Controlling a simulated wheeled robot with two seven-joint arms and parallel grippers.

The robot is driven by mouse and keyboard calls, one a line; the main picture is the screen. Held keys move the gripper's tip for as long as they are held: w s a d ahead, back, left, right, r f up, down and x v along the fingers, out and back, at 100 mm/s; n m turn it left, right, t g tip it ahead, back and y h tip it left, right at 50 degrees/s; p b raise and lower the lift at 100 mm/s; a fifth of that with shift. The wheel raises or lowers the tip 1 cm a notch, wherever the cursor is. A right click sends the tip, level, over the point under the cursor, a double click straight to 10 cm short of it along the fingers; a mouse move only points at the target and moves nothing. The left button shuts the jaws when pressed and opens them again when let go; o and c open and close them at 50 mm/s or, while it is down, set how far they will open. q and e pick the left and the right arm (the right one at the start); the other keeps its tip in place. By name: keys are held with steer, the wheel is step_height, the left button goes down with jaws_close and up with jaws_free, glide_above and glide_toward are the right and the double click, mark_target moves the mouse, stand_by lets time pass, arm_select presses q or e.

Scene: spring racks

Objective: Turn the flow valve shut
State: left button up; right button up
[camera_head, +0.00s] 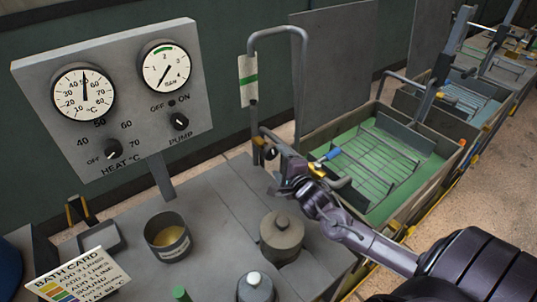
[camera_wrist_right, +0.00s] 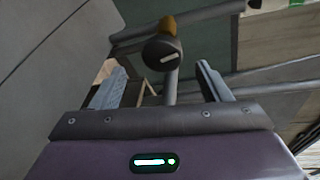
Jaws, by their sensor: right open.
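The flow valve (camera_head: 270,153) appears to be the small dark round knob on a brass fitting, low on the bent grey pipe (camera_head: 253,95). In the right wrist view the knob (camera_wrist_right: 162,52) shows a white pointer line, tilted slightly from horizontal, with brass behind it. My right gripper (camera_head: 284,180) is just below and right of the knob in the head view. In the wrist view its two fingers (camera_wrist_right: 160,82) are apart, with the knob ahead between them; I see no contact. My left gripper is not in view.
A panel (camera_head: 115,100) with two dials and knobs stands at left. A labelled cup (camera_head: 167,240), a lidded grey pot (camera_head: 282,238) and a bath card (camera_head: 78,278) are on the bench. A green tank (camera_head: 380,170) with a rack lies right of the gripper, near a blue-tipped handle (camera_head: 328,156).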

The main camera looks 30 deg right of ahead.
mark_target(272, 155)
steer(key=p+x, duration=0.1)
steer(key=x, duration=0.6)
steer(key=shift+r, duration=0.15)
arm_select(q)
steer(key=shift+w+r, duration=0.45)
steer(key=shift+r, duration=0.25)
arm_select(e)
steer(key=c, duration=0.9)
steer(key=shift+r+m+y+p, duration=0.25)
steer(key=shift+m+p, duration=0.25)
steer(key=shift+p, duration=0.65)
steer(key=shift+c, duration=0.2)
steer(key=shift+a+f+m+p, duration=0.1)
steer(key=shift+f+m+p, duration=0.05)
steer(key=shift+m+p, duration=0.3)
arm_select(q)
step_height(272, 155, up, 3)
arm_select(e)
steer(key=shift+f+y, duration=0.2)
steer(key=shift+y, duration=0.05)
